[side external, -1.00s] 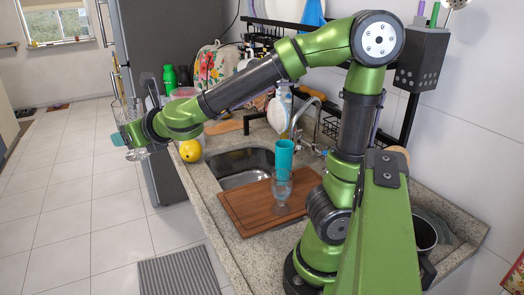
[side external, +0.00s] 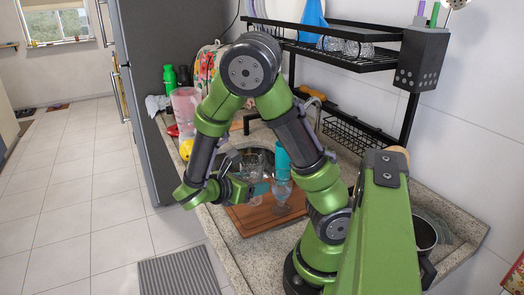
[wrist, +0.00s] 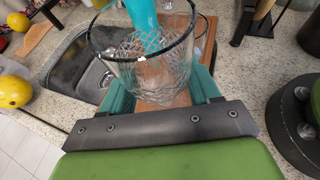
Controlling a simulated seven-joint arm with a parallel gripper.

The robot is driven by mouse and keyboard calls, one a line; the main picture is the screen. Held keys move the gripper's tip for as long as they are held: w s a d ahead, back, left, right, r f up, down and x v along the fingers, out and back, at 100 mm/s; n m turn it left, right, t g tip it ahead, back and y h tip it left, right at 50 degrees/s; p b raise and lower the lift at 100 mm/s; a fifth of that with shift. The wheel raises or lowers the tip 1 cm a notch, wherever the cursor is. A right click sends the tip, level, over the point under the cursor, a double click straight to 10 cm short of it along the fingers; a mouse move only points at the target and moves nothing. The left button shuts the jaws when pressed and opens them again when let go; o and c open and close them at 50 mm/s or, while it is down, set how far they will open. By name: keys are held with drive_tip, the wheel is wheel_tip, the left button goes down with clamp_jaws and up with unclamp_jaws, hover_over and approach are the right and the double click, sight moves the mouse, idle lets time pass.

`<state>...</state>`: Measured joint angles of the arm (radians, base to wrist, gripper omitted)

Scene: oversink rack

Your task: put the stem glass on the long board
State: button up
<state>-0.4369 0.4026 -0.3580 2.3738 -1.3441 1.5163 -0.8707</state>
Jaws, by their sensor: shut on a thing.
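The stem glass (side external: 250,164), clear with a cut pattern, is held roughly upright in my gripper (side external: 256,188). In the wrist view the glass (wrist: 140,45) shows its open rim between my teal fingers (wrist: 164,90); its lower part is hidden. The long board (side external: 250,221) is brown wood and lies on the counter in front of the sink. My gripper is over the board's far left part in the side view. I cannot tell whether the glass's base touches the board.
Another clear glass (side external: 281,194) stands on the board, with a teal cup (side external: 282,158) in or behind it, close right of my gripper. The sink (wrist: 85,68) is behind the board. Yellow fruit (wrist: 14,91) lies at left. The board's front is clear.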

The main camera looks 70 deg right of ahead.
drive_tip(key=shift+f, duration=3.45)
drive_tip(key=shift+f, duration=0.1)
drive_tip(key=o, duration=1.2)
drive_tip(key=shift+c, duration=0.2)
